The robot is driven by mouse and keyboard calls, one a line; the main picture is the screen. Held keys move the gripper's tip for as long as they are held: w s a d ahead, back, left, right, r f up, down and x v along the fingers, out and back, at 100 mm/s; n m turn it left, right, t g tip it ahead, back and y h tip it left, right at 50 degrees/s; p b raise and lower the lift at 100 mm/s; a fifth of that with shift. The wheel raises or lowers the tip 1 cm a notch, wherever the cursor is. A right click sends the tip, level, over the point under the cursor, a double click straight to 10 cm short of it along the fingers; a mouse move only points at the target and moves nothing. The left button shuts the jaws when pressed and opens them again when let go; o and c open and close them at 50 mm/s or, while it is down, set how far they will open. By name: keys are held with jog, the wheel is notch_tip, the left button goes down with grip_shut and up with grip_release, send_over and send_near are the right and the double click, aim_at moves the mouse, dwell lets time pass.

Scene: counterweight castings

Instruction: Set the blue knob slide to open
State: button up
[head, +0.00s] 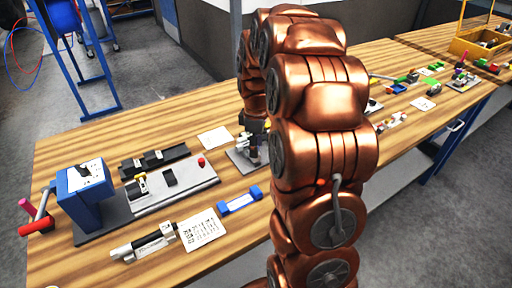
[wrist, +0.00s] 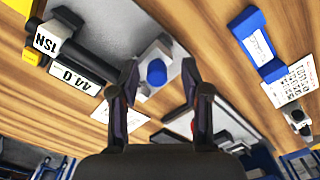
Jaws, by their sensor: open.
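The blue knob (wrist: 156,72) shows in the wrist view as a round blue cap on a pale block, mounted on a grey plate (wrist: 205,48). My gripper (wrist: 160,68) is open, with one dark finger on each side of the knob in that view. I see gaps between the fingers and the knob; how far the tips are above it I cannot tell. In the head view my gripper (head: 251,153) is low over a small grey plate (head: 237,162) on the bench, and the knob itself cannot be made out. Any open or closed marking is not legible.
A blue and white block (head: 240,201), a printed card (head: 203,229) and a blue machine (head: 85,194) with a grey bed stand on the wooden bench (head: 75,150). Black bars (head: 155,161) lie behind. A blank card (head: 215,137) lies near the plate. My arm hides the bench's middle.

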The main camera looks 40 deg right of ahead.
notch_tip(320, 180, up, 11)
dwell(0.4)
dwell(0.4)
jog(key=s+a+f+m+g, duration=0.1)
jog(key=s+a+m, duration=0.3)
jog(key=s+a, duration=0.6)
jog(key=s+a+f+m, duration=0.3)
jog(key=s+a, duration=0.7)
jog(key=s, duration=0.8)
jog(key=shift+s+a+f+m+g, duration=0.15)
jog(key=shift+a+f+m+g, duration=0.25)
jog(key=shift+m, duration=0.1)
jog(key=shift+c, duration=0.4)
